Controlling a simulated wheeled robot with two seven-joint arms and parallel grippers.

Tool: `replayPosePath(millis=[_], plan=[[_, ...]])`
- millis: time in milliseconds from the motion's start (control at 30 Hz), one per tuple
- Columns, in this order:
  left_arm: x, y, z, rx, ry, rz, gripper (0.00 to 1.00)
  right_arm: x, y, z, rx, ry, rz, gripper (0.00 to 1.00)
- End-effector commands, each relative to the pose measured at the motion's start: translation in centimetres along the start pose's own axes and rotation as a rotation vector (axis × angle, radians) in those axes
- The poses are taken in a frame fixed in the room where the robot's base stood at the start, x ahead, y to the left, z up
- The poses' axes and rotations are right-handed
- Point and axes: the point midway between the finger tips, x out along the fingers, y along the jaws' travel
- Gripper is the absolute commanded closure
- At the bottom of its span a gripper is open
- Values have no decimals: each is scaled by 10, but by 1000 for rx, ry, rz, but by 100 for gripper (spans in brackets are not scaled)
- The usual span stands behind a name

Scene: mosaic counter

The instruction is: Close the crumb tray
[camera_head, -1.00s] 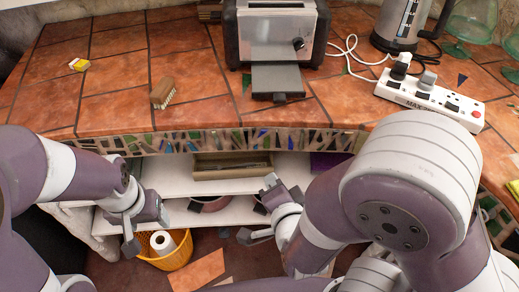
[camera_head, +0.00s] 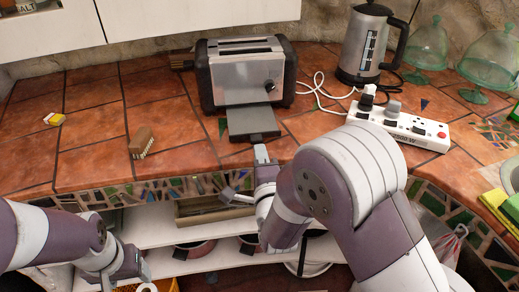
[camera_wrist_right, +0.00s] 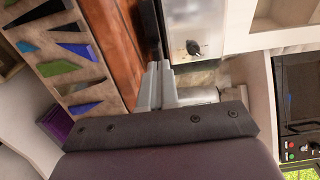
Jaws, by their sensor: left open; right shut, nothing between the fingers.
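The toaster (camera_head: 245,75) stands on the tiled counter, with a knob on its front. Its dark grey crumb tray (camera_head: 252,121) sticks out from the front towards me, so it is pulled out. My right gripper (camera_head: 261,153) is shut and empty, just in front of the tray's near edge; I cannot tell if they touch. In the right wrist view the two closed fingers (camera_wrist_right: 158,70) point towards the toaster (camera_wrist_right: 197,30), and the dark tray edge shows beside it. My left gripper (camera_head: 127,283) is open and empty, low in front of the shelves below the counter.
A brush (camera_head: 141,142) and a small yellow-white block (camera_head: 54,119) lie on the left of the counter (camera_head: 95,150). A power strip (camera_head: 400,128), a kettle (camera_head: 370,45) and glass domes (camera_head: 427,45) stand to the right. A white cable runs beside the toaster.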

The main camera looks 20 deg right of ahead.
Motion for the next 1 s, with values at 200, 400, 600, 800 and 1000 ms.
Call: replayPosePath(millis=[200,400,600,800,1000], plan=[[-1,0,0,0,0,0,34,16,0,0,0,0,0,100],[-1,0,0,0,0,0,34,16,0,0,0,-1,0,100],[5,0,1,0,0,0,34,25,2,0,1,2,-2,100],[16,0,2,0,0,0,34,54,2,0,1,2,-2,100],[15,0,2,0,0,0,34,58,0,0,0,-1,0,100]])
